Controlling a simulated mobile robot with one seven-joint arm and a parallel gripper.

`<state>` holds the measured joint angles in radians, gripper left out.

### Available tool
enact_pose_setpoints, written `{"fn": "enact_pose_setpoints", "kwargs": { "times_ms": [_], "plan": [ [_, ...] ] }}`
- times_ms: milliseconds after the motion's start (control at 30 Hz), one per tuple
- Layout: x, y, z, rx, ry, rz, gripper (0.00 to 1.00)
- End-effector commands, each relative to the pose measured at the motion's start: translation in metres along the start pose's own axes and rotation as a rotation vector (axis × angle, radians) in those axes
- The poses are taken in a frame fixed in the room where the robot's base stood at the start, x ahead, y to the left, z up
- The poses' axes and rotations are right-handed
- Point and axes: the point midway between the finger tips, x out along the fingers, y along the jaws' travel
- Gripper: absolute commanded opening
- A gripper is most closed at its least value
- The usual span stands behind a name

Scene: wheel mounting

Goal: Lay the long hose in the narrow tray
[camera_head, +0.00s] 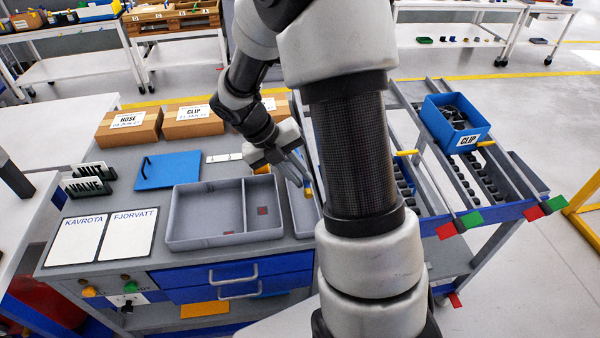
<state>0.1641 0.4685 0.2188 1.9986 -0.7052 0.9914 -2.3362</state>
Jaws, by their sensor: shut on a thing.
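My gripper (297,168) points down and right over the narrow tray (302,216), at the right end of the workbench. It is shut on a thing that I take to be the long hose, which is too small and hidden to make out. Only the left part of the narrow tray shows; my arm covers the rest. A small yellow piece shows by the fingertips. I cannot tell whether the held thing touches the tray.
A wide grey tray (205,238) with two compartments stands left of the narrow tray; small red marks show inside. Behind are a blue board (168,171) with a black piece and cardboard boxes (193,120). A blue CLIP bin (482,134) stands on the rack at right.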

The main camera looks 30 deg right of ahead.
Motion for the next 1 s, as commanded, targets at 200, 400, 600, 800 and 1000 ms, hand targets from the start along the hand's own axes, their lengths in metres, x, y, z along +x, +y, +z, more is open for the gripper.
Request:
{"fn": "enact_pose_setpoints", "kwargs": {
  "times_ms": [200,400,600,800,1000],
  "plan": [
    [-0.003,-0.001,0.000,0.001,-0.001,-0.002,0.00],
    [0.013,0.008,0.000,0.000,-0.002,-0.002,0.00],
    [0.030,0.017,0.001,0.001,-0.003,-0.002,0.00],
    [0.048,0.027,0.000,0.002,-0.002,-0.003,0.00],
    [0.066,0.037,0.001,0.002,-0.003,-0.002,0.00]
  ]
}}
